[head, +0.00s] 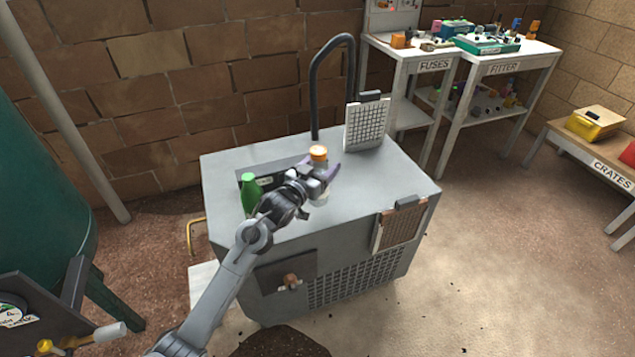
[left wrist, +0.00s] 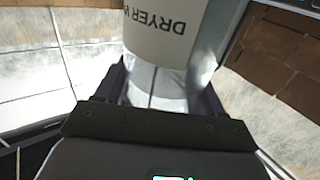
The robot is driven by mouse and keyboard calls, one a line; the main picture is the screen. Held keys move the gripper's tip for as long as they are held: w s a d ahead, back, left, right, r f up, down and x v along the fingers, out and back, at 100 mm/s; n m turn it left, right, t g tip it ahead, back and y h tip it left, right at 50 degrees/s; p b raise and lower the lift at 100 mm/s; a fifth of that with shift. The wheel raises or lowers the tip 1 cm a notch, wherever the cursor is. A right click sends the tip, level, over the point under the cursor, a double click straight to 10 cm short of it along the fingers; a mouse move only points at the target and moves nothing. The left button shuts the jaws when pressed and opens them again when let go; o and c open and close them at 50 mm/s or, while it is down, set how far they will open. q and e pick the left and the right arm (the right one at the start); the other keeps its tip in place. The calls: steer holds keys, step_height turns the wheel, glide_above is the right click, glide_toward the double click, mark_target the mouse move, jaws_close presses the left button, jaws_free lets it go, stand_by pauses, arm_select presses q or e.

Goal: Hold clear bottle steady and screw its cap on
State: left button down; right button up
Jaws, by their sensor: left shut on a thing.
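A clear bottle (head: 321,196) stands on top of the grey machine cabinet (head: 375,172). My left gripper (head: 321,170) is shut around the bottle's body from the front left. In the left wrist view, the bottle (left wrist: 170,40) shows a pale label with upside-down "DRYER" lettering, between the two dark fingers (left wrist: 160,90). The cap is out of that view. My right gripper is not in view.
A gridded panel (head: 366,124) stands upright behind, near a black hose (head: 314,92). The cabinet top is clear on the right. Shelves (head: 434,67) stand at the back right.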

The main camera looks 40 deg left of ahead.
arm_select(q)
steer(key=shift+a+f, duration=0.35)
steer(key=shift+a, duration=0.35)
steer(key=shift+f+b, duration=1.3)
steer(key=shift+f, duration=0.8)
steer(key=shift+c, duration=0.6)
jaws_free()
steer(key=shift+f, duration=0.15)
